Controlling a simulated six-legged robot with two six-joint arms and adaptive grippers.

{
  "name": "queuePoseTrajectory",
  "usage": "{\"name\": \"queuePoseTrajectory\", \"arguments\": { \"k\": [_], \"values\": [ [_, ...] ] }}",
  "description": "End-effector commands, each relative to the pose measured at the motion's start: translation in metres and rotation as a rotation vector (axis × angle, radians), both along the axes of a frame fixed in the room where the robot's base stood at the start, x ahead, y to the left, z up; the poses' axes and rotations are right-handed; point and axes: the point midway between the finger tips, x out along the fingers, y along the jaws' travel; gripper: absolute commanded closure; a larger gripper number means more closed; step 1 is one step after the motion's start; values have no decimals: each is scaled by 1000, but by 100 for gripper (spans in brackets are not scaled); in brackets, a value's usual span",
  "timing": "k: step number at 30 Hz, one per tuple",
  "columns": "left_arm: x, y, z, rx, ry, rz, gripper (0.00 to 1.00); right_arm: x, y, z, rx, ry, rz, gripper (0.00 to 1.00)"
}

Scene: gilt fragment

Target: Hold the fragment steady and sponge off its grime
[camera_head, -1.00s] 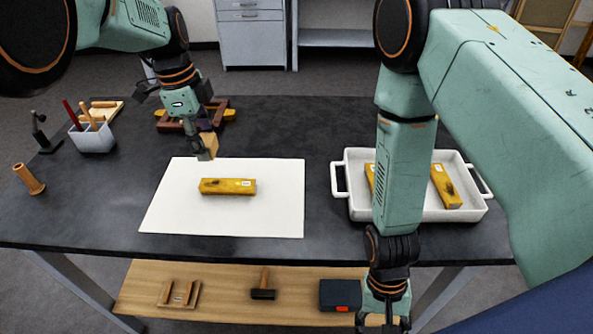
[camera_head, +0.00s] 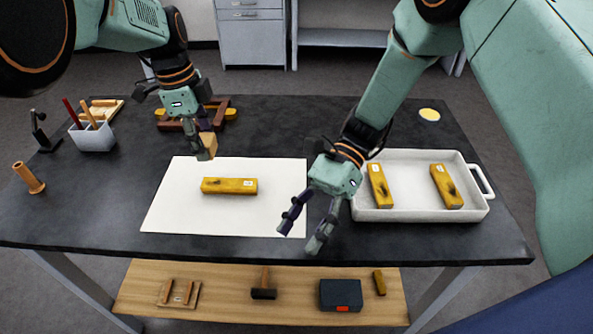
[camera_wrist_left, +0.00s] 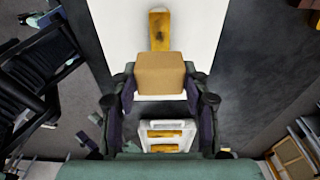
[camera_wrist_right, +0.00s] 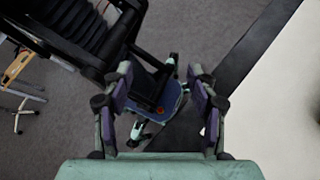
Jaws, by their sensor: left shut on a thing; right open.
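A gilt fragment (camera_head: 229,186), a gold bar with a small white label and a dark patch, lies on the white sheet (camera_head: 178,212). It also shows in the left wrist view (camera_wrist_left: 159,30). My left gripper (camera_head: 205,146) is shut on a tan sponge block (camera_head: 208,142), held above the sheet's back edge, behind and left of the fragment. The block fills the jaws in the left wrist view (camera_wrist_left: 160,74). My right gripper (camera_head: 301,229) is open and empty over the sheet's right front corner, right of the fragment; its wrist view (camera_wrist_right: 160,110) shows nothing between the fingers.
A white tray (camera_head: 408,214) with two gold bars (camera_head: 379,185) (camera_head: 445,186) stands on the right. A pale yellow disc (camera_head: 429,114) lies behind it. A holder with sticks (camera_head: 93,136), a wooden stand (camera_head: 180,123) and a wooden cylinder (camera_head: 29,178) are at left.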

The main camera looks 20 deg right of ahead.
Motion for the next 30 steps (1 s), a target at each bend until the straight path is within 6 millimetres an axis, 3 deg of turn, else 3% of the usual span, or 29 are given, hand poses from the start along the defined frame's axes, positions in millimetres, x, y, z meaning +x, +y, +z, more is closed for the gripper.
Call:
{"name": "queuePoseTrajectory", "arguments": {
  "k": [6, 12, 15, 22, 30],
  "values": [
    [0, 0, 0, 0, 0, 0, 79, 72, 7, -6, 133, -136, -333, 42],
    [0, 0, 0, 0, 0, 0, 79, 131, -14, -21, 158, -260, -610, 42],
    [0, 0, 0, 0, 0, 0, 79, 150, -26, -27, 152, -301, -703, 42],
    [0, 0, 0, 0, 0, 0, 79, 168, -37, -35, 139, -336, -790, 42],
    [0, 0, 0, 0, 0, 0, 79, 177, -4, -49, 138, -337, -786, 42]
  ]
}}
